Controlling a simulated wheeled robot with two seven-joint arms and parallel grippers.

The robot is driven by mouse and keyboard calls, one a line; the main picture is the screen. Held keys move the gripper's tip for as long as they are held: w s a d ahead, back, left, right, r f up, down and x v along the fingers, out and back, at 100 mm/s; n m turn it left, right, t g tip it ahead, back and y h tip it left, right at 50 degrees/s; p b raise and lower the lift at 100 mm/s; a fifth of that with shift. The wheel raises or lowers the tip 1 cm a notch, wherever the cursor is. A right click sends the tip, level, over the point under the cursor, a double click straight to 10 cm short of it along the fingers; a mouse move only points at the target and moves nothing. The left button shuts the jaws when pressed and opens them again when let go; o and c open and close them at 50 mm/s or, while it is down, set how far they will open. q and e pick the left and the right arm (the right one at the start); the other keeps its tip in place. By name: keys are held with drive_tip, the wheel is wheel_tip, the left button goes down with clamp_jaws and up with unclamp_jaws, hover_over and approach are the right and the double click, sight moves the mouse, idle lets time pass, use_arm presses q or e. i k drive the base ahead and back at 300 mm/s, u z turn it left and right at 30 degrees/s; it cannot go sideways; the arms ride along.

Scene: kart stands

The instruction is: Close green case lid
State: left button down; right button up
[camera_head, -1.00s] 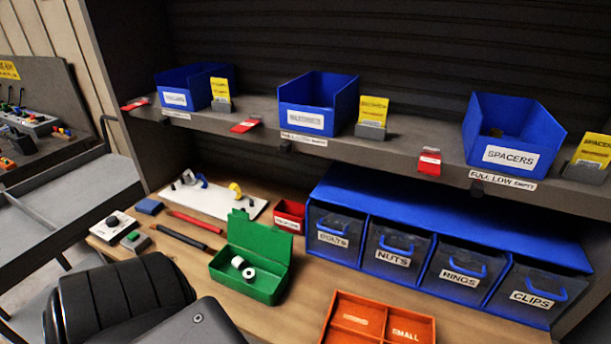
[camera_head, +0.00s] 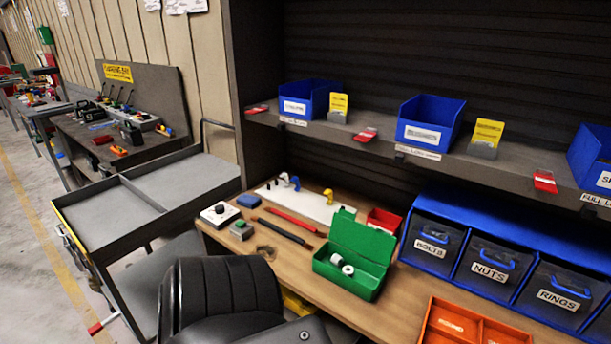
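The green case (camera_head: 345,275) stands on the wooden bench with its lid (camera_head: 362,239) raised at the back, so it is open. Two white roll-like pieces (camera_head: 342,264) lie inside it. Neither of my grippers shows in the head view. Dark padded shapes at the bottom, in front of the bench, show no gripper fingers.
An orange divided tray (camera_head: 462,325) lies right of the case, and a red bin (camera_head: 383,220) stands behind it. Blue drawers (camera_head: 500,262) fill the bench's right. Red and black rods (camera_head: 285,239) lie left of the case. A grey cart (camera_head: 150,205) stands at left.

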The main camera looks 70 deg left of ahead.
sight(360, 238)
drive_tip(key=k, duration=0.1)
drive_tip(key=u, duration=1.3)
